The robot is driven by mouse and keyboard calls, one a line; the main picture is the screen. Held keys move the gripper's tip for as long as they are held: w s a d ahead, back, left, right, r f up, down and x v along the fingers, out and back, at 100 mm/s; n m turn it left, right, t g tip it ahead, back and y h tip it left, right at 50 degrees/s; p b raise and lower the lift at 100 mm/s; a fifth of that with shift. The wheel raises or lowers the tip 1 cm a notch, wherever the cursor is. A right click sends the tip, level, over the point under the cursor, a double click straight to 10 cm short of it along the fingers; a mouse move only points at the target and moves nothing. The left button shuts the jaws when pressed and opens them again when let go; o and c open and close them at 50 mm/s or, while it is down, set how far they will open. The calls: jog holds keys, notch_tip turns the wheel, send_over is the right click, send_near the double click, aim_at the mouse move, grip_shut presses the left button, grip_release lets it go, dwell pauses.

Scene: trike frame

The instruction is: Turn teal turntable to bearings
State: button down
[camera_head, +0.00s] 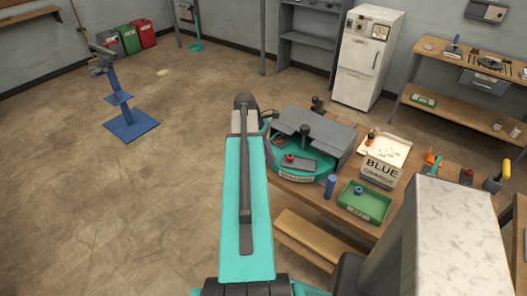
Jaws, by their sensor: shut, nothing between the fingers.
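The teal turntable (324,165) sits at the left end of the wooden workbench, right of my teal arm. A pale label shows on its front rim, but I cannot read it. Grey panels (328,132) stand over its back part and hide what is there. In its front section lies a grey plate with a red knob-like part (290,158). I cannot make out any bearings. My arm rises through the middle of the picture, close to the turntable's left edge. My gripper does not show; the arm's far end hides what lies beyond it.
On the bench are a blue cylinder (331,185), a green tray (366,201) with a blue part, a container labelled BLUE GREASE (381,172) and hand tools. A white cabinet (367,57) and shelves stand behind. A blue stand (122,108) is at left, with open floor around it.

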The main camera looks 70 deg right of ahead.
jog(key=shift+s+d, duration=0.15)
jog(key=shift+s, duration=0.75)
jog(key=shift+a, duration=0.2)
jog(key=shift+s+p, duration=0.3)
jog(key=shift+s, duration=0.05)
jog(key=shift+n, duration=0.3)
